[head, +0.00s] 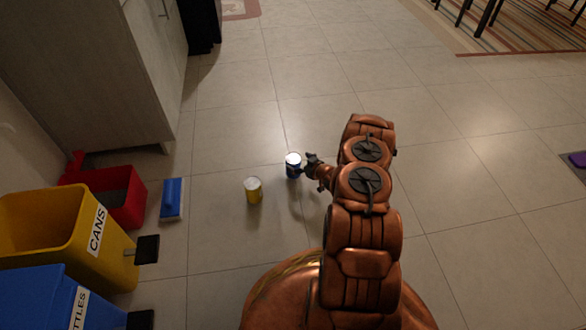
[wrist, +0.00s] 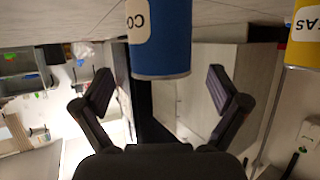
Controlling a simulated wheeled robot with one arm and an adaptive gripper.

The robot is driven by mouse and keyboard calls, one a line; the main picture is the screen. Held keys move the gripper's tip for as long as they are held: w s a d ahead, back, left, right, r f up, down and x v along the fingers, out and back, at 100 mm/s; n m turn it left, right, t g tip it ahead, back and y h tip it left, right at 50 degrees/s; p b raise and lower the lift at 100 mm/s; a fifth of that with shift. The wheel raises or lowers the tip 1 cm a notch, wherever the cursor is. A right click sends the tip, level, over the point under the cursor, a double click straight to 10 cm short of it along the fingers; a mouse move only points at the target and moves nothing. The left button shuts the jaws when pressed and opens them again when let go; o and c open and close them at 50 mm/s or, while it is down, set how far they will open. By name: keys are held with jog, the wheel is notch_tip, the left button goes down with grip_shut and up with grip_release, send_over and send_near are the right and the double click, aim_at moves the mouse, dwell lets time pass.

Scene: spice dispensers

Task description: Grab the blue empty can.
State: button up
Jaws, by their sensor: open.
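The blue can (head: 293,168) stands upright on the tiled floor, with a light top. My gripper (head: 309,165) is just to its right in the head view, at the can's side. In the wrist view, which looks upside down, the blue can (wrist: 160,42) with a cream label hangs at the top centre, between the lines of the two fingers. My gripper (wrist: 161,80) is open there, its fingers spread wider than the can. Neither finger visibly touches the can.
A yellow can (head: 253,190) stands left of the blue one; it also shows in the wrist view (wrist: 305,36). At the left are a yellow CANS bin (head: 62,222), a blue bin (head: 38,295), a red bin (head: 128,205) and a blue-and-white object (head: 172,199).

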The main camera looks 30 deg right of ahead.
jog(key=b+x, duration=0.1)
jog(key=x, duration=0.1)
jog(key=shift+w+a+f, duration=0.2)
jog(key=shift+w, duration=0.5)
jog(key=c, duration=1.3)
jog(key=shift+o, duration=0.2)
